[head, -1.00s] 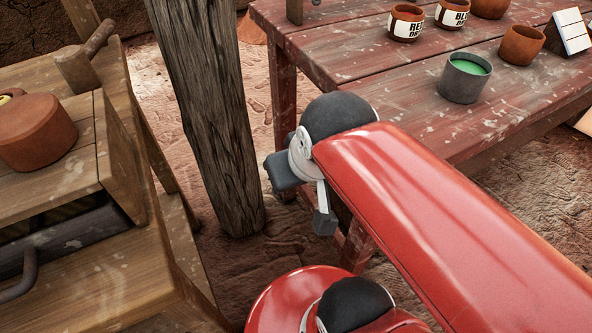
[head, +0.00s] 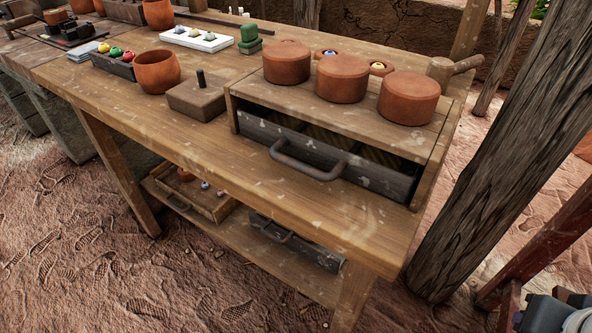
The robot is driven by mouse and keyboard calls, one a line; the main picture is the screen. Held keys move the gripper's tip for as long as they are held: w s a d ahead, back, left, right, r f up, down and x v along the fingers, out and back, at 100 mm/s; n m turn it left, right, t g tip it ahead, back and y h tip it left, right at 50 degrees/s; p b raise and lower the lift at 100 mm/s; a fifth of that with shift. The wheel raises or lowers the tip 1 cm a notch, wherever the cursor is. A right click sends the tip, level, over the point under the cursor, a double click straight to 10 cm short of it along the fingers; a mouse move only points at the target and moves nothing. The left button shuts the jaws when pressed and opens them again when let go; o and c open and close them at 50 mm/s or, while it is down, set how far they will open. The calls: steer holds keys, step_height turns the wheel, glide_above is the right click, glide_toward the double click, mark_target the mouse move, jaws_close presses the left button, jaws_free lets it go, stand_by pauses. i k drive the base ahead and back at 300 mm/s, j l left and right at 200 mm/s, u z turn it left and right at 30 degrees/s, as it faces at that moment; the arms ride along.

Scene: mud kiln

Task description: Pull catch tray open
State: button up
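A dark metal tray (head: 345,168) sits like a drawer in the wooden box at the right end of the workbench. Its bar handle (head: 305,168) sticks out at the front, with nothing on it. Dark inner space with dividers shows above its front; I cannot tell if it stands slightly out. A second dark tray with a handle (head: 297,243) lies on the lower shelf, partly hidden under the bench top. Grey and dark parts, seemingly of my gripper (head: 548,312), show in the bottom right corner, cut off and well away from both trays. Its fingers cannot be made out.
A thick post (head: 500,150) rises at right. The ground in front is clear.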

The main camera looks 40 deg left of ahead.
mark_target(395, 176)
steer(key=u, duration=0.4)
steer(key=k+u, duration=0.1)
steer(key=u, duration=0.7)
steer(key=k+j+u, duration=0.1)
steer(key=u, duration=0.3)
